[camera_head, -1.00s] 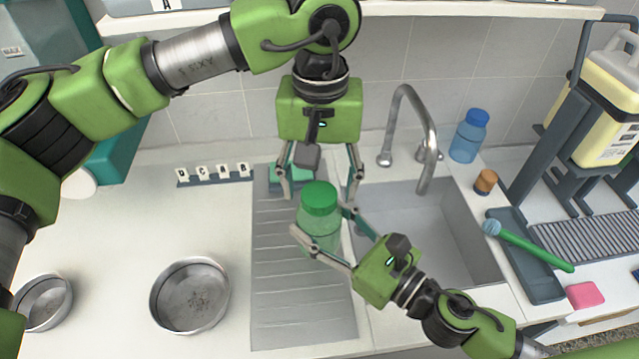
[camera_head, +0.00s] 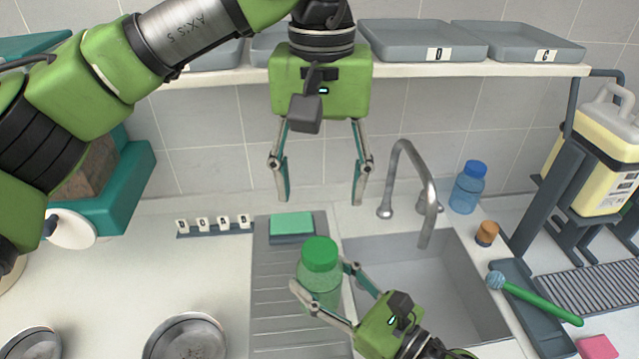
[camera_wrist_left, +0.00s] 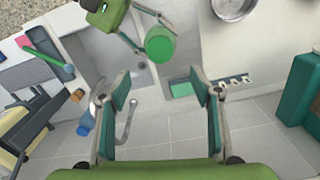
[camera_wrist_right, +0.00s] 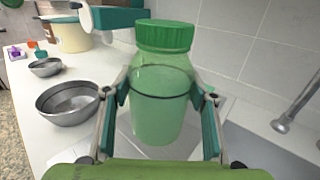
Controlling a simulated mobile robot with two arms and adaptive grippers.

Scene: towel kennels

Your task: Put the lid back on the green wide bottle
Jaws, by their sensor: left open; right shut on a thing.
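The green wide bottle (camera_head: 319,290) stands upright on the ridged drainboard left of the sink. Its green lid (camera_head: 320,253) sits on its mouth; the lid also shows in the right wrist view (camera_wrist_right: 164,36) and from above in the left wrist view (camera_wrist_left: 160,44). My right gripper (camera_head: 318,290) is shut on the bottle's body, with one finger on each side. My left gripper (camera_head: 322,195) is open and empty, above and behind the bottle, clear of the lid.
The sink (camera_head: 430,290) and its faucet (camera_head: 428,190) are right of the bottle. A blue bottle (camera_head: 467,190) stands behind the sink. A green sponge (camera_head: 292,223) lies behind the bottle. A shelf (camera_head: 420,70) with grey trays hangs above. Metal bowls (camera_head: 185,340) stand on the left counter.

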